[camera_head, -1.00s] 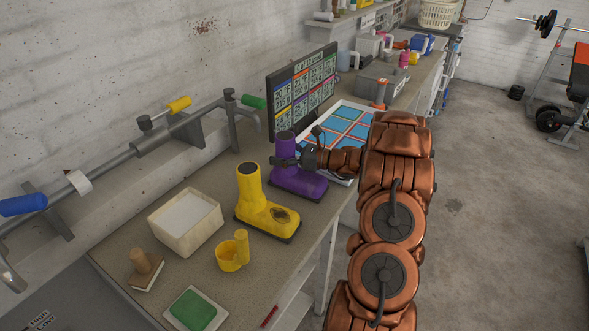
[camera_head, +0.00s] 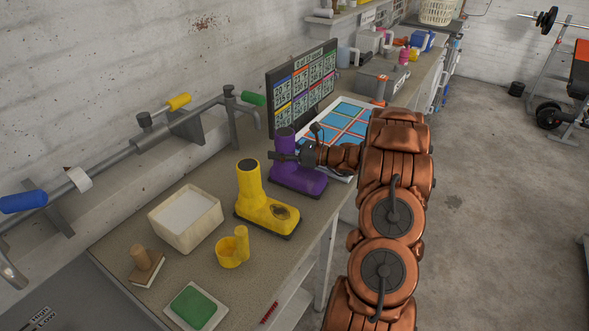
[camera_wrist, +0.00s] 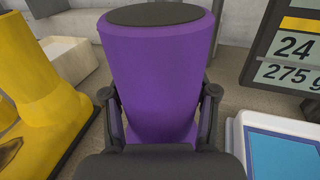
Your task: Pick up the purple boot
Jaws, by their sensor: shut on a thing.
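The purple boot (camera_head: 284,142) stands upright on the bench behind the yellow boot (camera_head: 266,214). My gripper (camera_head: 284,156) reaches in from the right and is shut on the boot's shaft. In the wrist view the purple boot (camera_wrist: 158,75) fills the middle, with a finger of my gripper (camera_wrist: 158,108) on each side of the shaft. The boot's dark sole appears to be at bench height; I cannot tell whether there is a gap under it. Its foot is hidden in the wrist view by the gripper's dark body.
The yellow boot (camera_wrist: 38,90) is close on the left. A tray with blue squares (camera_head: 345,127) and a screen (camera_head: 303,88) stand behind and right. A cream bin (camera_head: 185,222), yellow cup (camera_head: 232,250) and green pad (camera_head: 192,306) are nearer. A pipe (camera_head: 130,152) runs along the wall.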

